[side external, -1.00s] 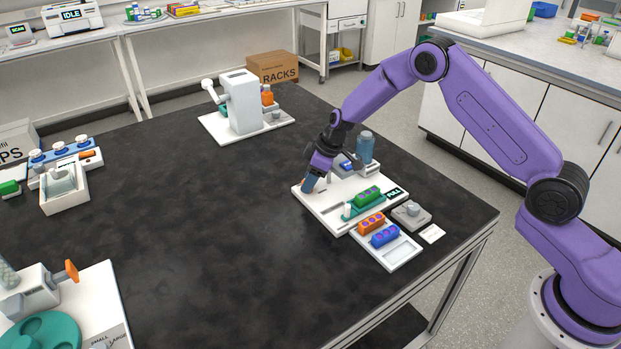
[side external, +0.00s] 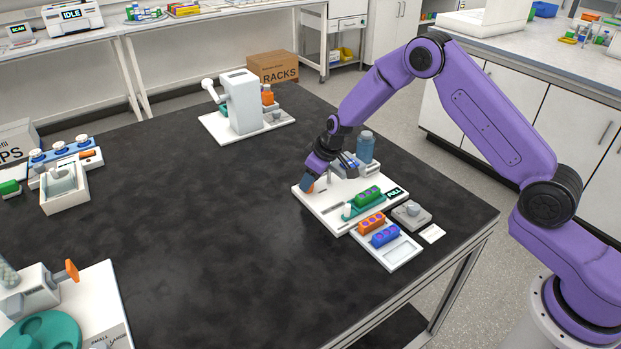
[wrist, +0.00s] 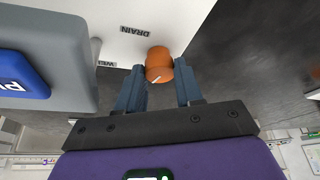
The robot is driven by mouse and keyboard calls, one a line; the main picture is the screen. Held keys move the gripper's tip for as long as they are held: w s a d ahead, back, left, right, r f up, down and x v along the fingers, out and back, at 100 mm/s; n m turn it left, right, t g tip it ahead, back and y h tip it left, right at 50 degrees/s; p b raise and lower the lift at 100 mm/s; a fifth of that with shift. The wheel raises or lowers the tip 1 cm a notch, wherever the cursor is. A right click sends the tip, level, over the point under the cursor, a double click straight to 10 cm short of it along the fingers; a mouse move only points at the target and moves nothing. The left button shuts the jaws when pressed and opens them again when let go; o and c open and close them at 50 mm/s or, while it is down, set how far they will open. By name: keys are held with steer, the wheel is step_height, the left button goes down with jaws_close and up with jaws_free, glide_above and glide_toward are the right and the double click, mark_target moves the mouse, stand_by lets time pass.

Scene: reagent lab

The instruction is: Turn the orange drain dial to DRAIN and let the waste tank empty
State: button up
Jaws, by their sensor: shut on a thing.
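The orange drain dial (wrist: 159,62) shows in the wrist view between the fingertips of my gripper (wrist: 160,80), which is shut on it. A white pointer line on the dial slants, and the black words DRAIN and WELL are printed on the white board beside it. In the side view, my gripper (side external: 307,186) is low at the left end of the white board (side external: 333,222), with a bit of the orange dial (side external: 310,189) showing. A small display (side external: 394,192) on the board appears to read FULL. A blue-grey bottle (side external: 366,148) stands behind; I cannot tell whether it is the waste tank.
A grey block with a blue lettered button (wrist: 22,75) is close left in the wrist view. On the board lies a green rack (side external: 367,196); a white tray (side external: 402,254) in front holds an orange and a blue rack.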

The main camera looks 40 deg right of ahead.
steer(key=m, duration=0.2)
steer(key=m+h, duration=0.1)
steer(key=m, duration=0.1)
steer(key=shift+s+a+h, duration=0.1)
steer(key=shift+a+h, duration=0.1)
steer(key=shift+h, duration=0.1)
steer(key=m, duration=0.2)
steer(key=m+h, duration=0.1)
steer(key=m, duration=0.1)
steer(key=shift+a+h, duration=0.15)
steer(key=shift+h, duration=0.15)
steer(key=m+h, duration=0.1)
steer(key=m, duration=0.2)
steer(key=m+g+h, duration=0.1)
steer(key=m, duration=0.2)
steer(key=shift+a+m, duration=0.1)
steer(key=shift+m, duration=0.2)
steer(key=o, duration=0.8)
steer(key=shift+c, duration=0.2)
steer(key=shift+a+r, duration=0.2)
steer(key=shift+r, duration=0.25)
steer(key=v, duration=1.6)
steer(key=shift+s+a, duration=0.15)
steer(key=shift+a, duration=0.05)
